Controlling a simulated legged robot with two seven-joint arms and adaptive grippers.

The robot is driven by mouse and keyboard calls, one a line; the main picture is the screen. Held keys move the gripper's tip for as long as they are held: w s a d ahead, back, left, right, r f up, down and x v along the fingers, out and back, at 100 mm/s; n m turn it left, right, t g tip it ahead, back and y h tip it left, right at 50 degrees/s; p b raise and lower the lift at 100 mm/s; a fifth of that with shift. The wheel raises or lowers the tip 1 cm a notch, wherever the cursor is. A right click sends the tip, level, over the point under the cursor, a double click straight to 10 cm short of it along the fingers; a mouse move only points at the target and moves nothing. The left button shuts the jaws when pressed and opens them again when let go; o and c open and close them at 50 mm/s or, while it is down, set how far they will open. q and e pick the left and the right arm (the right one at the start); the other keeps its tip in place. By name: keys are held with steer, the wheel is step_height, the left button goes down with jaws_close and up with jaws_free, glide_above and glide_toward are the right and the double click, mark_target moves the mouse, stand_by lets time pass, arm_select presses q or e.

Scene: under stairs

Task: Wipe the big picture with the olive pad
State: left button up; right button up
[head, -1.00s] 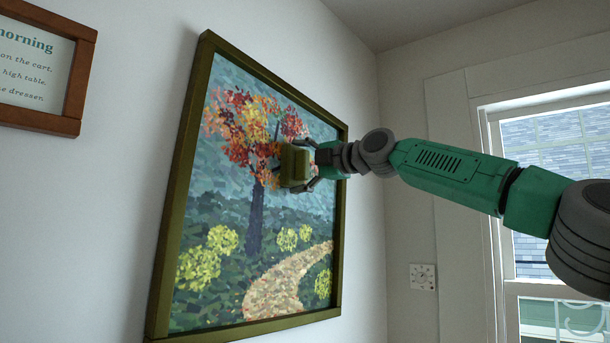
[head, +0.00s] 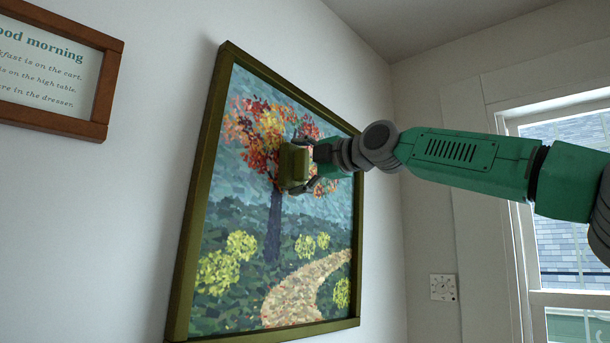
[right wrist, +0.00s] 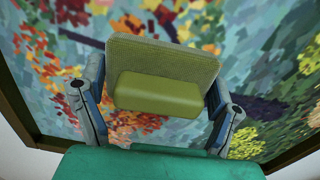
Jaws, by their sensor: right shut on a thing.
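The big picture (head: 235,215) hangs on the white wall in an olive-brown frame. It shows a tree with red and orange leaves, yellow bushes and a path. My right gripper (head: 300,168) is in front of the tree's leaves. It is shut on the olive pad (head: 293,165). In the right wrist view, the pad (right wrist: 160,95) sits between both fingers with its flat, textured side toward the painting (right wrist: 270,60). I cannot tell whether the pad touches the painted surface. My left gripper is not in view.
A smaller framed sign (head: 55,65) with text hangs at the upper left. A window (head: 565,230) is at the right, and a small white wall plate (head: 443,287) is beside it. Bare wall lies between the sign and the big picture.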

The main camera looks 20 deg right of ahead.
mark_target(274, 162)
steer(key=shift+s+a+r, duration=0.1)
steer(key=shift+s+a, duration=0.3)
steer(key=shift+a, duration=0.2)
steer(key=shift+s+a+r, duration=0.1)
steer(key=shift+s+a, duration=0.3)
steer(key=shift+a, duration=0.2)
steer(key=shift+s+a+r, duration=0.1)
steer(key=shift+s+a, duration=0.3)
steer(key=shift+a, duration=0.2)
steer(key=shift+s+d+f+b, duration=0.15)
steer(key=shift+s+d+b, duration=0.3)
steer(key=shift+b, duration=0.35)
steer(key=b+v, duration=0.1)
steer(key=v, duration=0.2)
steer(key=shift+s, duration=0.45)
steer(key=shift+s+d+b, duration=0.2)
steer(key=shift+d+b, duration=0.1)
steer(key=shift+d, duration=0.15)
steer(key=shift+s, duration=0.1)
